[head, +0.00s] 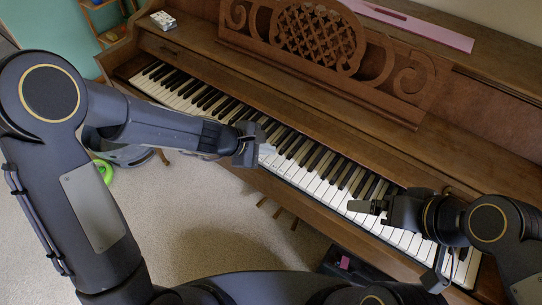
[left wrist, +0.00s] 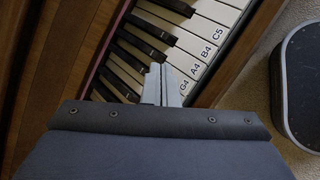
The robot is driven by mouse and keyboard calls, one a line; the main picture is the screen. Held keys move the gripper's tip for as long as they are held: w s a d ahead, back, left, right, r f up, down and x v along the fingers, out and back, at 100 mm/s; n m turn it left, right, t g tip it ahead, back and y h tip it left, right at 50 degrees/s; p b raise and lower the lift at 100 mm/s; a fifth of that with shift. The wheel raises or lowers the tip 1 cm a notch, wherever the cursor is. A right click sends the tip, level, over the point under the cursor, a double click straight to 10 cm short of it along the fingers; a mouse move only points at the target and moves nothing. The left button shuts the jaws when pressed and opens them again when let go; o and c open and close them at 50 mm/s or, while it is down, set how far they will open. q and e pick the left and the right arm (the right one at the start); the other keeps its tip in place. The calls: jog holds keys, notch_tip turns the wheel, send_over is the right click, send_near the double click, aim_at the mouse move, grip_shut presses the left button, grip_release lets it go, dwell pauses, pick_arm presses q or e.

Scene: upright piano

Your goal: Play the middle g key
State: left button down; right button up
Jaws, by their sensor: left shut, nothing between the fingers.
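The piano keyboard (head: 318,188) runs diagonally from upper left to lower right in the head view. In the left wrist view, white keys carry the labels G4, A4, B4 and C5. The G4 key (left wrist: 184,87) shows its label right beside the fingertips, and part of it is hidden behind them. My left gripper (head: 266,150) is shut and empty over the front of the white keys. Its fingers also show in the left wrist view (left wrist: 162,82). I cannot tell whether they touch a key. My right gripper (head: 362,207) is over the keys further right; its finger gap cannot be made out.
The wooden piano's carved music stand (head: 320,40) rises behind the keys. A small box (head: 163,20) and a pink strip (head: 420,25) lie on top. A dark round-cornered object (left wrist: 302,85) stands on the carpet. Open carpet (head: 205,215) lies in front of the piano.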

pick_arm(q)
notch_tip(320, 180, up, 4)
jog(key=p, duration=0.3)
jog(key=shift+r, duration=0.25)
dwell(0.3)
